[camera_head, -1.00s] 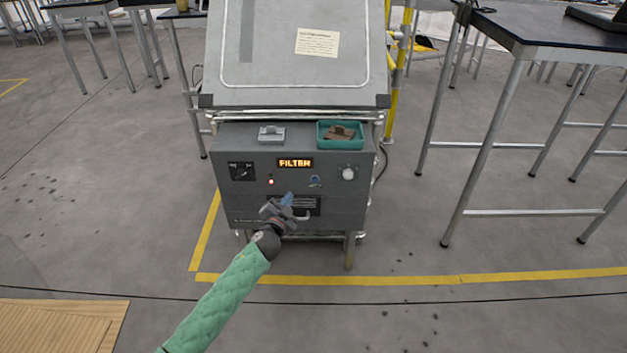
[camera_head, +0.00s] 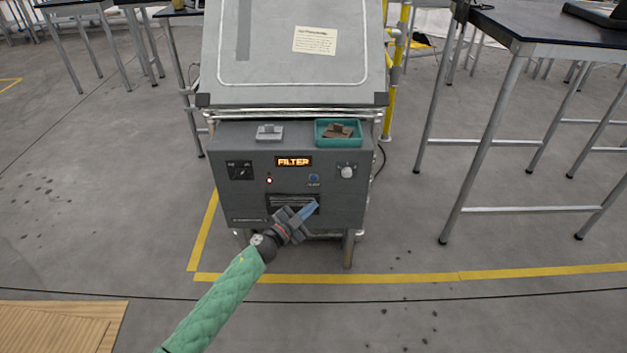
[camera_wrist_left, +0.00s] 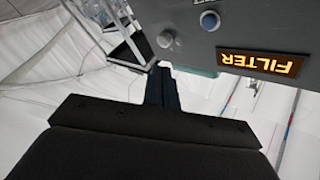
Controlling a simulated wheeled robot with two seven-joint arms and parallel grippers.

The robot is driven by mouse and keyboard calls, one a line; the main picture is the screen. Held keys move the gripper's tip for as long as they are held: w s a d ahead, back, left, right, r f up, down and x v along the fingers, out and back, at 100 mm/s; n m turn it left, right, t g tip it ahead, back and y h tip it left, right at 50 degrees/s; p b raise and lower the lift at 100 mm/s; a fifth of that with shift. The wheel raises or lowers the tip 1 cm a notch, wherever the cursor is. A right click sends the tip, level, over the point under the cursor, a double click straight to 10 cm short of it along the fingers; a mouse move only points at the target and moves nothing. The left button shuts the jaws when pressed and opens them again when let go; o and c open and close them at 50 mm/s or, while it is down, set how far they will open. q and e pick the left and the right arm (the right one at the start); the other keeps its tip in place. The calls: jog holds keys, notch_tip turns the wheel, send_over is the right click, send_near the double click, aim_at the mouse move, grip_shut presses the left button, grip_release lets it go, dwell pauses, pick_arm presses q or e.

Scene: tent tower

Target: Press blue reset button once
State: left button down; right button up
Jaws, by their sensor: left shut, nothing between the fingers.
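The blue reset button (camera_head: 313,179) is on the front of the grey machine (camera_head: 240,205), below the lit FILTER display (camera_head: 293,161) and left of the pale knob (camera_head: 347,171). It also shows in the left wrist view (camera_wrist_left: 210,20), where the picture is upside down. My left gripper (camera_head: 312,209) is shut and empty, its bluish fingertips below the button and apart from it in the head view. In the left wrist view its dark fingers (camera_wrist_left: 162,75) are together. My right gripper is not in view.
A grey block (camera_head: 270,133) and a teal tray (camera_head: 321,141) with brown pieces sit on the machine's ledge. A red light (camera_head: 269,181) and a black dial (camera_head: 240,170) are on the panel's left. A dark-topped table (camera_head: 555,30) stands at right. Floor in front is clear.

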aim_at(314, 179)
pick_arm(q)
jog(key=w+b, duration=0.3)
jog(key=w, duration=0.5)
jog(key=shift+w, duration=0.4)
dwell(1.5)
dwell(0.5)
jog(key=shift+w, duration=0.15)
jog(key=shift+w, duration=0.25)
